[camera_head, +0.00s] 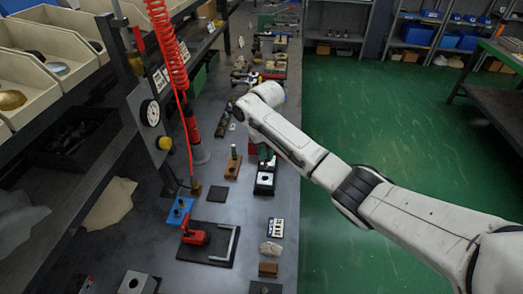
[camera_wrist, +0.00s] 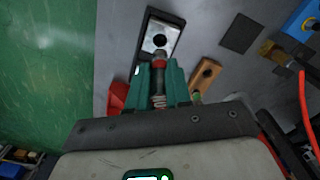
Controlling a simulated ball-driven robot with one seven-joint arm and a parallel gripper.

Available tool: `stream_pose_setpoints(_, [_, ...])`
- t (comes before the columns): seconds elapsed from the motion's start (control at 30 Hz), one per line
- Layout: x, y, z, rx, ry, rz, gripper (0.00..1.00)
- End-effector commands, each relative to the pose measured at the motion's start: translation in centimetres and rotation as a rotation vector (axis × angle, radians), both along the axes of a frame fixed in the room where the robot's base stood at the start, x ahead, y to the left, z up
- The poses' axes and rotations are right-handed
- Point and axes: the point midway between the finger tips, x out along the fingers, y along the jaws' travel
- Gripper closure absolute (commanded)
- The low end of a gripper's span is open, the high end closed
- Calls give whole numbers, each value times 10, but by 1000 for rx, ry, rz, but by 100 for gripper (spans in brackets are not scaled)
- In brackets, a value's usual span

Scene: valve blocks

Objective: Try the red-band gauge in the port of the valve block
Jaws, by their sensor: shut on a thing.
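My gripper (camera_wrist: 160,85), with green fingers, is shut on the red-band gauge (camera_wrist: 159,72), a grey metal pin with a reddish band near its tip. The valve block (camera_wrist: 160,33) is a dark block with a silver top plate and a round dark port. In the wrist view the gauge's tip shows just below the port, apart from it in the picture; the height between them is hard to tell. In the head view the valve block (camera_head: 264,187) stands on the bench below my gripper (camera_head: 266,160), and the gauge is mostly hidden there.
A wooden block (camera_head: 233,168) with a green-and-dark piece stands left of the valve block; it also shows in the wrist view (camera_wrist: 205,77). A dark square pad (camera_head: 217,193), a blue block (camera_head: 180,211) and a red clamp (camera_head: 196,237) lie nearer. A red thing (camera_wrist: 117,95) is beside my fingers.

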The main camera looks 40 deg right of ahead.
Motion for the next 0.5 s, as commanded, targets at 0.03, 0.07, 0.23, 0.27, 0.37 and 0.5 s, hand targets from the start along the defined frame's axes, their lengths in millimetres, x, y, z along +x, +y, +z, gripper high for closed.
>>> stream_pose_setpoints(0.03, [0,0,-3,0,-1,0,100])
stream_pose_setpoints(0.07, [0,0,-5,0,-1,0,100])
stream_pose_setpoints(0.23, [0,0,-15,-1,-1,1,100])
stream_pose_setpoints(0.27, [0,0,-17,-1,-1,1,100])
stream_pose_setpoints(0.37, [0,0,-24,-2,-1,1,100])
stream_pose_setpoints(0.5, [0,0,-33,-1,-1,2,100])
